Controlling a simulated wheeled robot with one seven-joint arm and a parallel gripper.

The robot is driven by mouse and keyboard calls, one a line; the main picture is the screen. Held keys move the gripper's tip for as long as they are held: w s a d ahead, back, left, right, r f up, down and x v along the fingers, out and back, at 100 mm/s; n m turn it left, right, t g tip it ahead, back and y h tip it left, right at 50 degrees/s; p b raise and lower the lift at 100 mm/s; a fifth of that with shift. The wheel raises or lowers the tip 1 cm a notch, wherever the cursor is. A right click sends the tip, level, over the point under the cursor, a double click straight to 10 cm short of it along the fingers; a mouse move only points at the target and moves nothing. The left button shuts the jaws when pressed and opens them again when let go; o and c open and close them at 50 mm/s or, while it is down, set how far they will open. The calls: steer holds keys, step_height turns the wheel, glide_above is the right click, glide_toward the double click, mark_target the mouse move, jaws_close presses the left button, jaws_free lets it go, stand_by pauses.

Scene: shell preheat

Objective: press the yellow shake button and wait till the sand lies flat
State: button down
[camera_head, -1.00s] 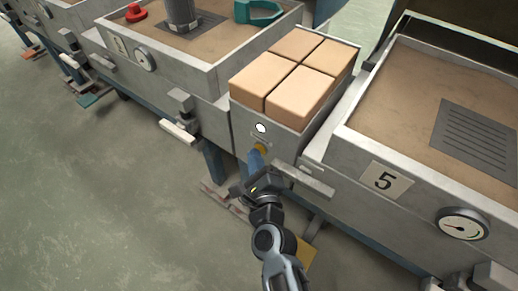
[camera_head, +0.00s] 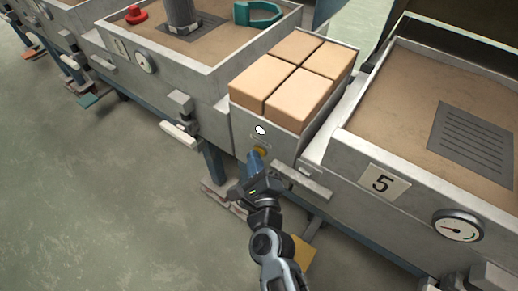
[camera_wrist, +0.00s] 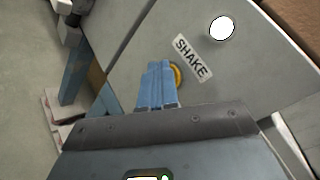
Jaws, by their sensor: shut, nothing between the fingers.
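The yellow shake button (camera_head: 261,150) sits on the front panel of the metal box, below a round white lamp (camera_head: 260,130). In the wrist view the yellow button (camera_wrist: 178,75) shows only as a rim to the right of my blue fingertips, beside a SHAKE label (camera_wrist: 193,57). My gripper (camera_head: 253,157) is shut and empty, with its tips close in front of the button. I cannot tell whether they touch it. The sand (camera_head: 393,95) in the box marked 5 looks mostly flat around a slotted grey plate (camera_head: 472,138).
Tan blocks (camera_head: 300,90) fill the top of the box with the button. A dial gauge (camera_head: 460,226) is on box 5. A second sand box at the left holds a grey cylinder (camera_head: 181,14), a teal piece (camera_head: 258,12) and a red piece (camera_head: 136,13). Floor is open at left.

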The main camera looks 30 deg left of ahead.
steer(key=shift+s+f, duration=0.1)
steer(key=shift+s, duration=0.05)
steer(key=shift+s+a+p, duration=0.15)
steer(key=shift+s+p, duration=0.45)
steer(key=shift+s, duration=0.7)
steer(key=shift+s+a+p, duration=0.1)
steer(key=shift+s+p, duration=0.45)
steer(key=shift+s, duration=0.7)
steer(key=s+d+f+n+t+h, duration=0.1)
steer(key=s+d+n+h, duration=0.15)
steer(key=d, duration=0.75)
steer(key=s+d+n+t+h, duration=0.1)
steer(key=s+d+n, duration=0.15)
steer(key=d, duration=0.75)
steer(key=s+d+r+n+h, duration=0.3)
steer(key=s+d+r+n, duration=0.15)
steer(key=s+d, duration=0.65)
steer(key=s+d+r+n+h, duration=0.5)
steer(key=s+d+r+n, duration=0.3)
steer(key=s+d+r, duration=0.45)
step_height(320, 180, up, 16)
steer(key=w+a+p, duration=0.1)
steer(key=p, duration=1.3)
steer(key=shift+w+f, duration=0.25)
steer(key=shift+w, duration=0.15)
